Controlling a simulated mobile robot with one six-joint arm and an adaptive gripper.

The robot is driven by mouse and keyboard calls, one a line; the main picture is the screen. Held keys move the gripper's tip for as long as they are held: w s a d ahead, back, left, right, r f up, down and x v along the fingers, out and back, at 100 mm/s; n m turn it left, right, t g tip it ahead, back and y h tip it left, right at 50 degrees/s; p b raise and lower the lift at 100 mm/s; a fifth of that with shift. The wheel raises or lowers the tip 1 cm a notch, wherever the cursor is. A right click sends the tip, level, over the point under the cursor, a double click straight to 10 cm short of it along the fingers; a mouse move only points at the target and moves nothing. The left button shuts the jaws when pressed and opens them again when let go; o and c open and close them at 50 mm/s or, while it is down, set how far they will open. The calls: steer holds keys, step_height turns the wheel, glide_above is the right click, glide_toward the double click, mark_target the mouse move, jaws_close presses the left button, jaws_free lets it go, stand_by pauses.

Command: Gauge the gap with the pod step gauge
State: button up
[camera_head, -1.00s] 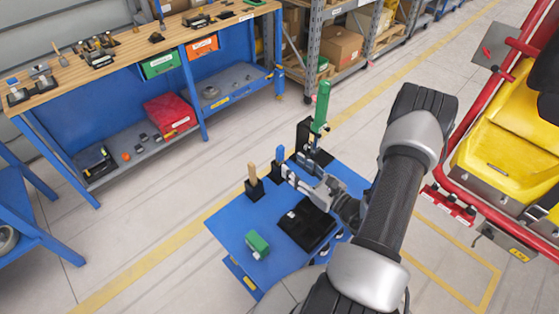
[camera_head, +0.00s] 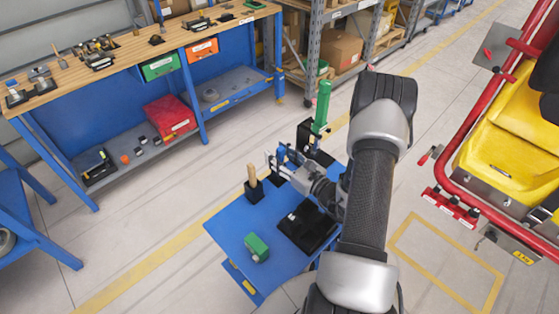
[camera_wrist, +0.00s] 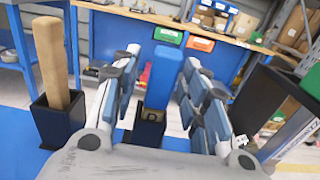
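A blue-handled tool (camera_wrist: 160,82) stands upright in a small black holder (camera_wrist: 149,128), straight ahead in the wrist view. My gripper (camera_wrist: 160,60) is open, with one finger on each side of the blue handle; a gap shows beside it, and I see no grip on it. In the head view my gripper (camera_head: 275,158) is over the far part of the blue cart top (camera_head: 225,229) and mostly hides this tool. I cannot tell which tool is the pod step gauge. The yellow pod (camera_head: 505,135) of the red-railed coaster train stands at the right.
A wooden-handled tool (camera_head: 252,176) stands in a black holder just left of my gripper. A tall green tool (camera_head: 321,107) stands behind right. A green block (camera_head: 257,247) and black tray (camera_head: 305,229) lie nearer. A workbench (camera_head: 120,58) is behind; floor lies between cart and train.

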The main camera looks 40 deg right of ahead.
jaws_close()
stand_by(0.5)
step_height(320, 180, up, 20)
steer(key=p, duration=0.6)
